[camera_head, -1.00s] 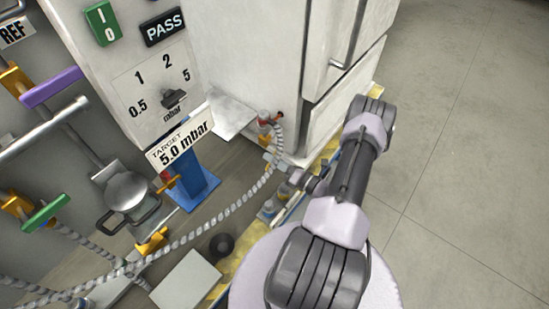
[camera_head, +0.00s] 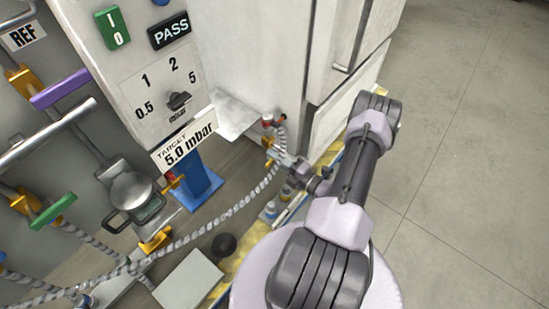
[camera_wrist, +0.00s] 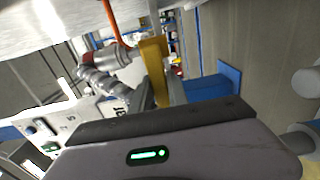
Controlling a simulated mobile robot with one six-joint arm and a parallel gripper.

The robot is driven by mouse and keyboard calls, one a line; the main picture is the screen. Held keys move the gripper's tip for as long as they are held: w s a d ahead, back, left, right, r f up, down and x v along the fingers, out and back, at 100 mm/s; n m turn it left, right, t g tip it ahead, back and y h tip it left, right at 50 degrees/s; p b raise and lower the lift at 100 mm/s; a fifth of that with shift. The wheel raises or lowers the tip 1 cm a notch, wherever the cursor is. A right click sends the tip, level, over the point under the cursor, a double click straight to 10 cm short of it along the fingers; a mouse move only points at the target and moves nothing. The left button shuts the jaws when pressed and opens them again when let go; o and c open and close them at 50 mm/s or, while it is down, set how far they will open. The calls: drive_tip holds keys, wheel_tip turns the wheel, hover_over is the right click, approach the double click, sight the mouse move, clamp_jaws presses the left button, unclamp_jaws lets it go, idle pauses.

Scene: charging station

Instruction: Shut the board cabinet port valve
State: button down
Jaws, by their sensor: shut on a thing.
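The port valve shows a yellow lever handle (camera_wrist: 153,62) in the wrist view, between the two fingers of my gripper (camera_wrist: 158,96). My gripper is shut on this handle. A metal coupling with a red collar (camera_wrist: 119,55) and a braided hose is just left of the handle. In the head view, my gripper (camera_head: 279,156) is low beside the pale cabinet (camera_head: 245,55), at the valve where the hose (camera_head: 235,208) ends. The valve is small there and partly hidden by my gripper, so the lever's exact angle is unclear.
A panel (camera_head: 135,75) with a pressure dial and a "TARGET 5.0 mbar" label stands left of the valve, above a blue post (camera_head: 200,184). Other coloured valve handles, such as a green one (camera_head: 53,211), are at the far left. Floor at right (camera_head: 460,170) is clear.

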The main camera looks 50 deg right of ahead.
idle(0.5)
drive_tip(key=c, duration=1.3)
unclamp_jaws()
drive_tip(key=s+p, duration=0.1)
drive_tip(key=s, duration=0.4)
drive_tip(key=s+d+p, duration=0.1)
drive_tip(key=s, duration=0.5)
drive_tip(key=s+p, duration=0.1)
drive_tip(key=s, duration=0.5)
drive_tip(key=shift+s+d, duration=0.2)
